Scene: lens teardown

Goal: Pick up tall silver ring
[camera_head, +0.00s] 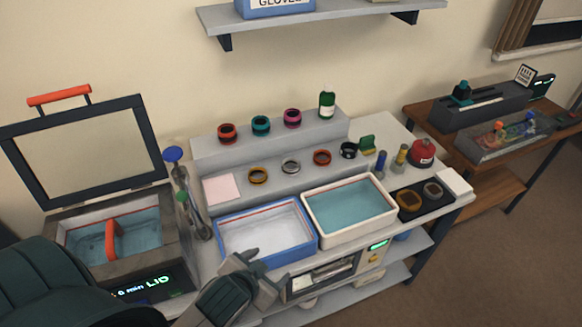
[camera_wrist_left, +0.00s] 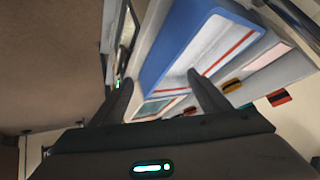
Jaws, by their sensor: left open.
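A silver ring (camera_head: 291,167) lies on the lower step of the grey stand, between a gold ring (camera_head: 258,175) and a red ring (camera_head: 322,157). Whether it is the tall one is hard to tell at this size. My left gripper (camera_head: 264,272) is open and empty, in front of the blue-rimmed tray and well short of the silver ring. In the left wrist view the two dark fingers (camera_wrist_left: 162,95) stand apart, with the blue-rimmed tray beyond them. I cannot make out the silver ring there. My right gripper is not in view.
The blue-rimmed tray (camera_head: 221,220) and a cream tray of teal liquid (camera_head: 313,226) stand before the stepped stand (camera_head: 210,152). Red, teal and magenta rings and a green bottle (camera_head: 327,105) are on the upper step. An open-lidded bath (camera_head: 60,215) stands at left.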

